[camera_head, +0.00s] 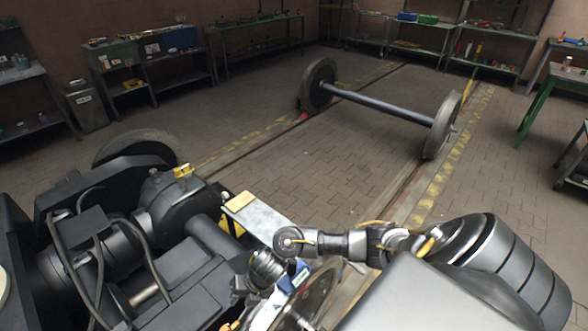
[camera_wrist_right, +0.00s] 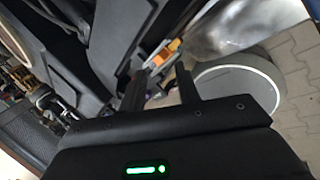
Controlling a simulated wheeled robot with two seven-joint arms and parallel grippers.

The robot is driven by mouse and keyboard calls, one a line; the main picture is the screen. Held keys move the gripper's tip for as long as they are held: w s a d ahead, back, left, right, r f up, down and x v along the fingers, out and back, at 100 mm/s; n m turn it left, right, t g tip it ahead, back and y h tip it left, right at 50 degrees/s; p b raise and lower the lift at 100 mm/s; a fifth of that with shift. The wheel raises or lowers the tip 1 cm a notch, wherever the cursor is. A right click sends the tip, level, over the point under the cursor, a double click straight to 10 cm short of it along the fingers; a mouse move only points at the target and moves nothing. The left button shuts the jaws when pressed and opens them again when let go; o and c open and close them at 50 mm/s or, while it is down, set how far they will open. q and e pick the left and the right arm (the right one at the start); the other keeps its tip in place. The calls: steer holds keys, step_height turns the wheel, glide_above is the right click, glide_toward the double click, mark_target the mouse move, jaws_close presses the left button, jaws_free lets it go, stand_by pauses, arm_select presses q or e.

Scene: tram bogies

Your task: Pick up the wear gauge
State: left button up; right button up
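My right gripper (camera_wrist_right: 161,72) is open, with its two dark fingers apart in the right wrist view. A small orange and grey piece (camera_wrist_right: 166,50), possibly the wear gauge, shows just beyond the fingertips, against dark bogie parts. I cannot tell whether it lies between the fingers. In the head view my right arm reaches in from the right and bends down beside the bogie (camera_head: 212,243) at lower left. The fingertips are not clear there. My left gripper is not in view.
A wheel (camera_wrist_right: 252,82) stands close right of the fingers in the wrist view. In the head view a wheelset (camera_head: 375,105) rests across the rails behind. Shelves and a green-legged table (camera_head: 537,110) line the edges. The paved floor between is clear.

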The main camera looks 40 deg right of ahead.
steer(key=d+r+n+g+h, duration=0.2)
steer(key=d+r+n, duration=0.3)
steer(key=d, duration=0.5)
step_height(320, 180, up, 3)
steer(key=n+g+h+p, duration=0.1)
steer(key=n+h, duration=0.2)
steer(key=n, duration=0.2)
glide_above(293, 266)
steer(key=d, duration=0.1)
steer(key=shift+w+r, duration=0.2)
steer(key=shift+w, duration=0.25)
step_height(293, 266, down, 6)
steer(key=shift+r+b, duration=0.1)
steer(key=shift+b, duration=0.75)
steer(key=shift+f+p, duration=0.45)
steer(key=shift+f, duration=1.5)
steer(key=shift+w+f, duration=0.15)
steer(key=shift+f, duration=0.45)
steer(key=shift+c, duration=0.4)
jaws_close()
